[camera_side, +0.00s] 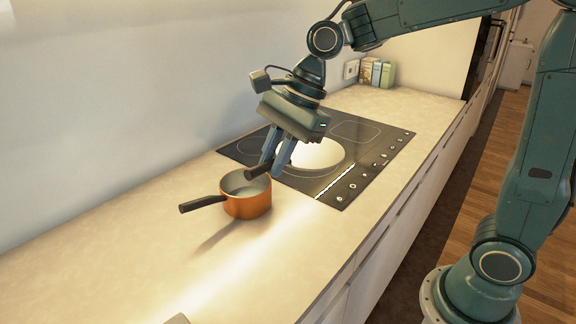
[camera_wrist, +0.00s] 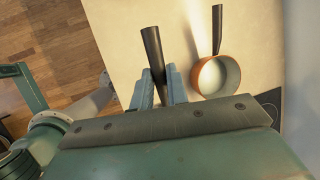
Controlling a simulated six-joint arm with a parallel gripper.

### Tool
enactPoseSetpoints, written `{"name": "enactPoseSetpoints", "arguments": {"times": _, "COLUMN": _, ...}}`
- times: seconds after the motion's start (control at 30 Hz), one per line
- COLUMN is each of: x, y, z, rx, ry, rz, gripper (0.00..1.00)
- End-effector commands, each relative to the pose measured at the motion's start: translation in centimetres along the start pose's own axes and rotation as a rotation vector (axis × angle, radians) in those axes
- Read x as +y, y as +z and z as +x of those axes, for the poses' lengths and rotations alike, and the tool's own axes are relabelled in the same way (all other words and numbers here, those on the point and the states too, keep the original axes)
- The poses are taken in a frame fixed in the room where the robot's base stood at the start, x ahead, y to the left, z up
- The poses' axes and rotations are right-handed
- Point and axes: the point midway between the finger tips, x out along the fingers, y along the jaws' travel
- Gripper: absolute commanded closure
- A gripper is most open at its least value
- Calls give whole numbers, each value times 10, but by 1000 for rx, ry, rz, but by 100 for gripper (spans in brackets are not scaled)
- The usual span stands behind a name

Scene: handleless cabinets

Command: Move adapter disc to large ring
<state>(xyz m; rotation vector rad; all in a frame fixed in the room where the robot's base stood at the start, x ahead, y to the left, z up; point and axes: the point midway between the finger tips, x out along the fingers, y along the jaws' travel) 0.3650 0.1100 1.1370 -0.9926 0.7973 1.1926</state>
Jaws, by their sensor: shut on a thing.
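The adapter disc (camera_side: 312,153) is a pale round plate with a dark handle (camera_side: 259,171). In the side view it is over the near middle part of the black hob (camera_side: 340,191); I cannot tell whether it touches the glass. My gripper (camera_side: 272,163) points down and is shut on the handle. In the wrist view the dark handle (camera_wrist: 152,45) sticks out between my fingers (camera_wrist: 160,88), and the disc itself is hidden behind my gripper body. Thin ring outlines show on the hob left of the disc (camera_side: 253,146); the disc covers part of the markings, so I cannot tell which is the large ring.
An orange saucepan (camera_side: 247,203) stands on the counter just off the hob's near left corner, close below the handle; its own handle points left. It also shows in the wrist view (camera_wrist: 197,77).

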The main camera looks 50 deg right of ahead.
Motion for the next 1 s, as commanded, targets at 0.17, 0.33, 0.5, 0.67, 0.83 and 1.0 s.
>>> {"name": "enactPoseSetpoints", "arguments": {"times": 0.17, "x": 0, "y": 0, "z": 0, "rx": 0, "ry": -2, "rz": -1, "gripper": 100}}
{"name": "enactPoseSetpoints", "arguments": {"times": 0.33, "x": 0, "y": 0, "z": 0, "rx": 0, "ry": -2, "rz": -1, "gripper": 100}}
{"name": "enactPoseSetpoints", "arguments": {"times": 0.5, "x": -4, "y": -2, "z": 0, "rx": 1, "ry": -4, "rz": 4, "gripper": 100}}
{"name": "enactPoseSetpoints", "arguments": {"times": 0.67, "x": -17, "y": -10, "z": 2, "rx": 5, "ry": -11, "rz": 23, "gripper": 100}}
{"name": "enactPoseSetpoints", "arguments": {"times": 0.83, "x": -43, "y": -27, "z": 7, "rx": 13, "ry": -26, "rz": 61, "gripper": 100}}
{"name": "enactPoseSetpoints", "arguments": {"times": 1.0, "x": -77, "y": -55, "z": 14, "rx": 25, "ry": -48, "rz": 115, "gripper": 100}}
